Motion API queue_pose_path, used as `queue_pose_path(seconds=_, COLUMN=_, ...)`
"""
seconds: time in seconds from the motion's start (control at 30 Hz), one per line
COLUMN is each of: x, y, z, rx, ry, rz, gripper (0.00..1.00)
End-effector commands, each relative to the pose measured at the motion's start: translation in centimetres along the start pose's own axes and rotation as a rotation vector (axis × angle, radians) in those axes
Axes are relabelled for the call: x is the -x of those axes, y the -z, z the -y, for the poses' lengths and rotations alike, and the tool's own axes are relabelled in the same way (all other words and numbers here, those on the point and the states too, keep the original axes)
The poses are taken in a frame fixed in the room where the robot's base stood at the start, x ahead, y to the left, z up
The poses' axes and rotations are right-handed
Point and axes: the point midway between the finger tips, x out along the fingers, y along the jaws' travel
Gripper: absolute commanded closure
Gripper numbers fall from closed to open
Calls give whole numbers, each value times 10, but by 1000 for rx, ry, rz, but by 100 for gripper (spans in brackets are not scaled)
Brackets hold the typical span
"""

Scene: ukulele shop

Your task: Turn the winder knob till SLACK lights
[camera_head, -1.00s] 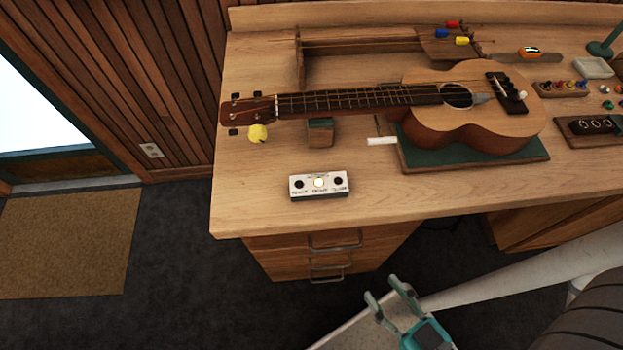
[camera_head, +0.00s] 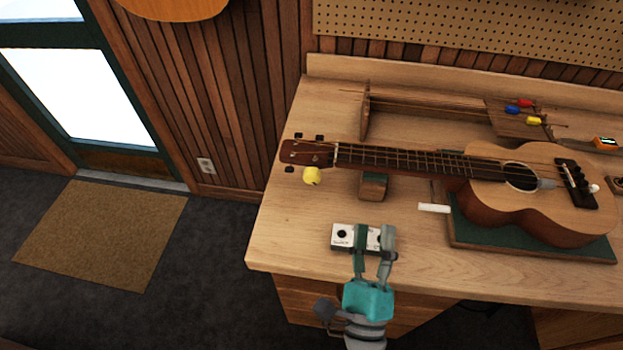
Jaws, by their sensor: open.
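The yellow winder knob (camera_head: 312,176) sits at the near side of the headstock of the ukulele (camera_head: 430,163), at its left end. A small white indicator box (camera_head: 338,243) with a row of lamps lies on the bench in front of the neck. Its left lamp is dark; my gripper's fingers cover its middle part, so the middle lamp is hidden. The lettering is too small to read. My gripper (camera_head: 375,238) is open and empty, in front of the box in the picture, below and right of the knob. Whether it touches the box I cannot tell.
A small neck rest block (camera_head: 373,187) stands under the neck. The body lies on a green pad (camera_head: 480,240), with a white strip (camera_head: 434,208) beside it. A wooden rack with strings (camera_head: 366,112) stands behind. The bench left of the box is clear.

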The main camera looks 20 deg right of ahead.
Motion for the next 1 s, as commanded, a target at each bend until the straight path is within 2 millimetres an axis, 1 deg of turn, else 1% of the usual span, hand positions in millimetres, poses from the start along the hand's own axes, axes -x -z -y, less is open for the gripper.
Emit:
queue_pose_path(seconds=0.03, x=-6, y=-9, z=-11, rx=-124, ry=-7, rz=-38, gripper=51)
queue_pose_path(seconds=0.17, x=-15, y=-25, z=-42, rx=-420, ry=-47, rz=-161, gripper=51)
queue_pose_path(seconds=0.2, x=-15, y=-31, z=-52, rx=-502, ry=-65, rz=-199, gripper=51)
queue_pose_path(seconds=0.3, x=-14, y=-47, z=-76, rx=-672, ry=-108, rz=-287, gripper=51)
queue_pose_path(seconds=0.4, x=-11, y=-60, z=-94, rx=-787, ry=-145, rz=-356, gripper=51)
queue_pose_path(seconds=0.5, x=-8, y=-68, z=-105, rx=-852, ry=-169, rz=-399, gripper=51)
queue_pose_path(seconds=0.67, x=-9, y=-71, z=-111, rx=-881, ry=-179, rz=-420, gripper=51)
queue_pose_path(seconds=0.87, x=-27, y=-64, z=-116, rx=-877, ry=-175, rz=-420, gripper=51)
queue_pose_path(seconds=1.0, x=-45, y=-59, z=-122, rx=-877, ry=-174, rz=-419, gripper=51)
